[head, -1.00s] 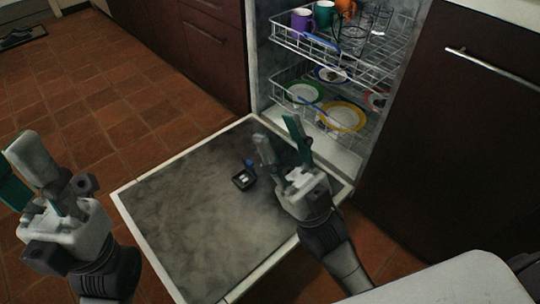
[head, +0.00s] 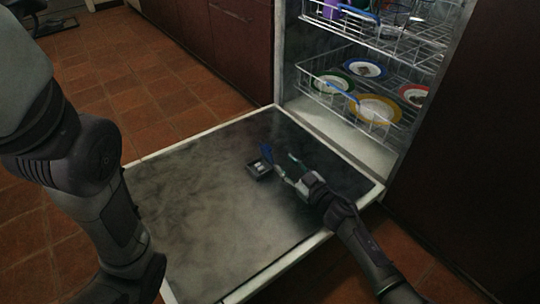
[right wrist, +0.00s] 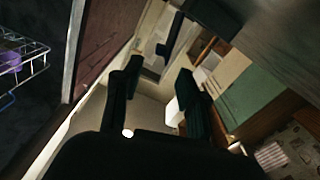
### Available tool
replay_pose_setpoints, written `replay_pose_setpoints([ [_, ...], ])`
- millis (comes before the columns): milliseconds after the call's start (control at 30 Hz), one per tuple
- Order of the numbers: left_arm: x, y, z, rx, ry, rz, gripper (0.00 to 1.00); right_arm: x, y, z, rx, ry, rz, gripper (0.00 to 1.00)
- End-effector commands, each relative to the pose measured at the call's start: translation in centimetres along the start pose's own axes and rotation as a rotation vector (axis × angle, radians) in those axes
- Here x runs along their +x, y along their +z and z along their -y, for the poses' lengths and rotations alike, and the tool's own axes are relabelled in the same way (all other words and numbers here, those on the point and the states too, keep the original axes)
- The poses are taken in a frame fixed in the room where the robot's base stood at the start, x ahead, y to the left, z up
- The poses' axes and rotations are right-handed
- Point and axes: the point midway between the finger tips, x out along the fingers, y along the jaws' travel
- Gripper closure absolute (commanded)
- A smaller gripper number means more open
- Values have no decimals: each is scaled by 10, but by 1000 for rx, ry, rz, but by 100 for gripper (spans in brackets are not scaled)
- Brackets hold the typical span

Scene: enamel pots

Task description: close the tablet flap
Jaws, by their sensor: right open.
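The tablet compartment (head: 258,169) is a small dark box with pale contents, set in the inner face of the lowered dishwasher door (head: 190,200). Its blue flap (head: 267,152) stands up, open, at the compartment's far right side. My right gripper (head: 288,167) is open and empty, just right of the compartment and flap, low over the door. Whether a finger touches the flap I cannot tell. In the right wrist view its two dark fingers (right wrist: 156,78) are spread apart. My left gripper is out of view; only its arm shows at the left.
The lower rack (head: 345,95) holds several plates, and the upper rack (head: 385,30) is above it. A dark cabinet front (head: 460,170) stands right of the door. Tiled floor (head: 170,95) lies left of it. The door's left part is clear.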

Motion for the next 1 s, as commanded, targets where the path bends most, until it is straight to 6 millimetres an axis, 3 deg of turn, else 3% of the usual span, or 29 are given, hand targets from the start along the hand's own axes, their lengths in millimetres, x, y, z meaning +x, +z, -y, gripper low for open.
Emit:
replay_pose_setpoints([
  [33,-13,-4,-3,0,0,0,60,13,5,1,-2,1,-3,58],
  [200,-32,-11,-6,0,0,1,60,48,5,1,-2,0,-3,58],
  [400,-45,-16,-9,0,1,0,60,74,3,1,-1,0,-2,58],
  [833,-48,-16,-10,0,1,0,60,83,0,0,0,0,0,58],
  [1000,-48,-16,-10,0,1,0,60,83,0,0,0,0,0,87],
])
